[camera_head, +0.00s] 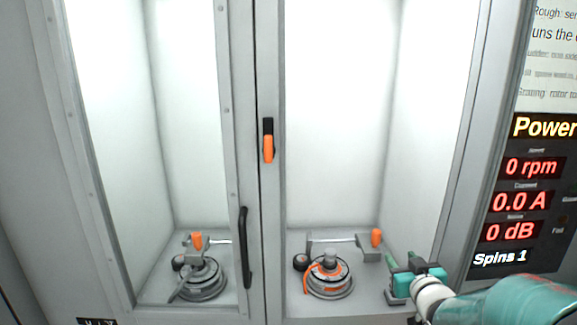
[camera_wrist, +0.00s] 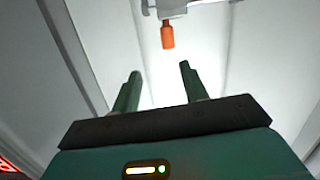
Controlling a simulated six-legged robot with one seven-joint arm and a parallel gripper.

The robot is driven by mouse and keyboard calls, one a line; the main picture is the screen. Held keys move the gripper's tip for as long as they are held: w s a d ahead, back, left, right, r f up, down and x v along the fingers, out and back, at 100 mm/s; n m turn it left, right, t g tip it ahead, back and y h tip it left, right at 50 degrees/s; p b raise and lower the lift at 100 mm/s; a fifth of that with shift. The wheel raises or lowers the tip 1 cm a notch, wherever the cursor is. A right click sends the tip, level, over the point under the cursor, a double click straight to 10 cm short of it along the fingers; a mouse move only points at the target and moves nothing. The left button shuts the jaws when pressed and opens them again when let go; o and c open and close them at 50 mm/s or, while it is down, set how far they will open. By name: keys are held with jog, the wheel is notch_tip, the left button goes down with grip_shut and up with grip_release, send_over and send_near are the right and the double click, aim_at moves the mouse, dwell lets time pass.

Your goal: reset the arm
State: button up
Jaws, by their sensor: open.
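My gripper (camera_head: 401,262) is at the lower right of the head view, at the right side of the right bay. Its two green fingers are apart with nothing between them; they also show in the wrist view (camera_wrist: 158,85). An orange-handled clamp (camera_head: 376,238) stands at the upper left of the gripper in the head view. Its orange handle (camera_wrist: 167,35) hangs in the wrist view beyond the fingertips, apart from them. A hub motor (camera_head: 330,277) with an orange cable sits on a round base in the right bay, left of my gripper.
The left bay is behind a framed glass door with a black handle (camera_head: 245,247) and holds another motor (camera_head: 200,279). An orange and black latch (camera_head: 268,141) is on the centre post. The display (camera_head: 530,190) at right reads 0 rpm, 0.0 A, 0 dB, Spins 1.

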jog(key=s+a+g, duration=0.3)
jog(key=s+a, duration=0.1)
jog(key=s, duration=0.5)
jog(key=s+a+r+g, duration=0.1)
jog(key=s+a+g, duration=0.3)
jog(key=s, duration=0.4)
jog(key=s+a+r+m+g, duration=0.1)
jog(key=s+a+g, duration=0.2)
jog(key=s, duration=0.6)
jog(key=shift+s+a+r, duration=0.25)
jog(key=shift+s+a, duration=0.1)
jog(key=shift+a, duration=0.85)
